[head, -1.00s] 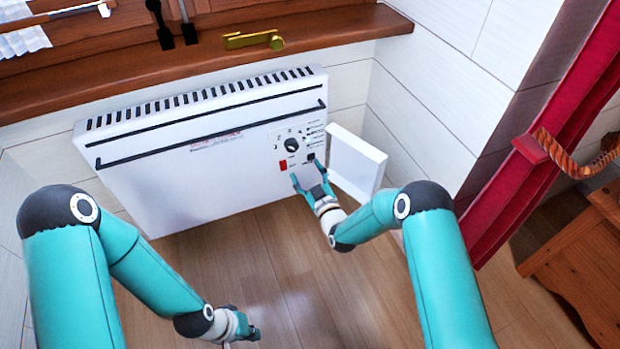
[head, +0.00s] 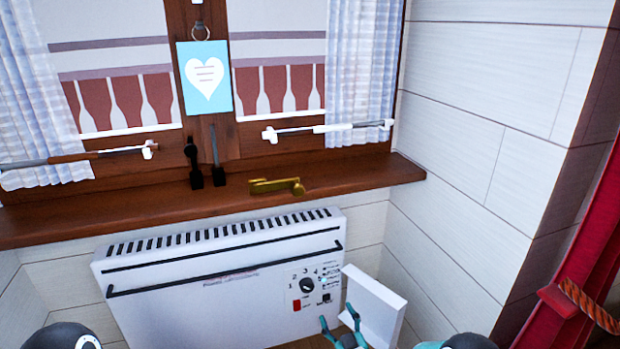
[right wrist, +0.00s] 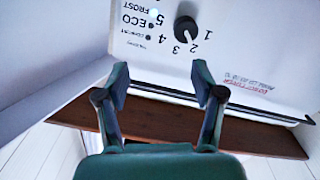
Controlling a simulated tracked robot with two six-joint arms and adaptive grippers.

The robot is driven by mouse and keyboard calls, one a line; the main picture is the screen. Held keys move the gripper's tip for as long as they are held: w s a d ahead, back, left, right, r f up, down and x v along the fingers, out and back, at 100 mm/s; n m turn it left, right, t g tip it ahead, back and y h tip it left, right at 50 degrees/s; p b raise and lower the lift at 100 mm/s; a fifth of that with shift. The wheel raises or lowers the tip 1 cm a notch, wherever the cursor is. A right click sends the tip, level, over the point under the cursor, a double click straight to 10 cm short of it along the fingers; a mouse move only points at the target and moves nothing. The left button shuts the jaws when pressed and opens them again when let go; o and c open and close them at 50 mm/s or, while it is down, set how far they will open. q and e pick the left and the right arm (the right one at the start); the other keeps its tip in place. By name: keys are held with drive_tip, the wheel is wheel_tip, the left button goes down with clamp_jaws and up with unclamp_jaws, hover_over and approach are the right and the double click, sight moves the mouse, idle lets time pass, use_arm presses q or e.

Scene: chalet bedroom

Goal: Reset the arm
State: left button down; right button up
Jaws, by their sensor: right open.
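My right gripper (head: 341,325) is at the lower edge of the head view, in front of the heater's control panel, with its fingers apart and empty. In the right wrist view its two fingers (right wrist: 160,95) are spread, with the black dial (right wrist: 186,27) and printed settings beyond them. The white wall heater (head: 200,270) hangs under the window sill. Its panel has a black dial (head: 307,285) and a red switch (head: 296,305). A white flap (head: 375,303) stands open at the panel's right. My left gripper is out of view.
The wooden sill (head: 350,182) juts out above the heater. A brass handle (head: 276,186) lies on it. A blue heart card (head: 205,78) hangs on the window frame.

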drive_tip(key=s+d+f+m+g+h, duration=0.1)
drive_tip(key=s+d+f+m+g, duration=0.15)
drive_tip(key=s+f+g, duration=0.4)
drive_tip(key=s+d+f+m+g+h, duration=0.15)
drive_tip(key=s+d+f, duration=0.25)
drive_tip(key=s, duration=0.6)
drive_tip(key=s+a+f+m+g+y, duration=0.2)
drive_tip(key=s+m+g, duration=0.5)
drive_tip(key=s, duration=1.4)
wheel_tip(320, 180, up, 34)
drive_tip(key=n+g+p, duration=0.1)
drive_tip(key=n+p, duration=0.1)
drive_tip(key=p, duration=3.4)
drive_tip(key=shift+r+g, duration=0.2)
drive_tip(key=shift+g, duration=0.2)
drive_tip(key=shift+f+h, duration=0.1)
drive_tip(key=shift+h, duration=0.15)
drive_tip(key=shift+c, duration=0.2)
